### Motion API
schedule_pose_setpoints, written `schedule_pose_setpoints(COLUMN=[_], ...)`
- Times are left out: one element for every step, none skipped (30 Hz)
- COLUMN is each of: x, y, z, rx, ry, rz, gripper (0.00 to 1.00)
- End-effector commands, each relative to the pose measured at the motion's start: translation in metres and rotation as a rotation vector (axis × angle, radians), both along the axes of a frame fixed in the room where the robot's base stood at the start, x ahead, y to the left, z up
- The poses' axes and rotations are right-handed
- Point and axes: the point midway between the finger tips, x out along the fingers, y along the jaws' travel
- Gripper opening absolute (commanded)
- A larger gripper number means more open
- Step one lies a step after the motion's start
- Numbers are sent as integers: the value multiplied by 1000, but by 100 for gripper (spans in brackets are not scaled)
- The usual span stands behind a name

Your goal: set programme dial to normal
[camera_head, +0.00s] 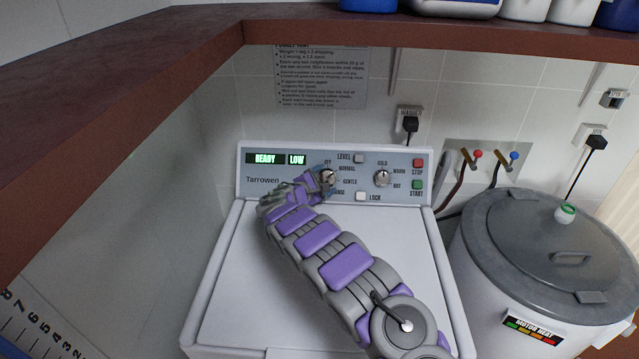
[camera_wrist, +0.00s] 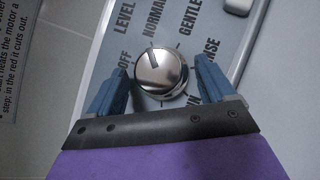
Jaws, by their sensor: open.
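The programme dial (camera_wrist: 161,73) is a round silver knob with a dark pointer mark. In the wrist view the mark points up and slightly left, near the NORMAL label (camera_wrist: 153,20); the OFF label (camera_wrist: 124,65) is further left. My gripper (camera_wrist: 162,72) is open, with one blue finger on each side of the knob. I cannot tell whether either finger touches it. In the head view my gripper (camera_head: 323,180) is at the washer's control panel (camera_head: 222,160), and the dial (camera_head: 328,177) is partly hidden behind it.
The display (camera_head: 266,159) reads READY and LOW. Right of the dial are a temperature knob (camera_head: 382,178), a red STOP button (camera_head: 418,163), a green START button (camera_head: 417,184) and a LOCK button (camera_head: 361,196). A LEVEL button (camera_head: 359,158) is above. A brown shelf (camera_head: 440,33) overhangs the washer.

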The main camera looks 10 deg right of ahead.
Motion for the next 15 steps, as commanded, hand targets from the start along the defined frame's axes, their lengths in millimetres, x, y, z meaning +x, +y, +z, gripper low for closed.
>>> schedule_pose_setpoints(x=[-1, -2, -4, -6, -9, -13, -17, -22, -27, -32, -37, -43, -48, -53, -60], y=[1, 3, 5, 7, 10, 14, 17, 21, 27, 31, 36, 42, 48, 52, 57], z=[1, 2, 3, 4, 6, 7, 8, 9, 10, 13, 15, 18, 19, 20, 21], rx=[0, 0, 0, -1, -1, -1, -2, -5, -4, -5, -4, -6, -5, -4, -5], ry=[-1, -1, -1, -2, -2, -1, 1, 1, 2, 1, -1, -3, -2, -1, 0], rz=[1, 1, 2, 3, 3, 3, 3, 3, 4, 3, 3, 3, 5, 4, 1], gripper=[83, 83, 83, 83, 83, 83, 83, 83, 83, 83, 83, 83, 83, 83, 83])
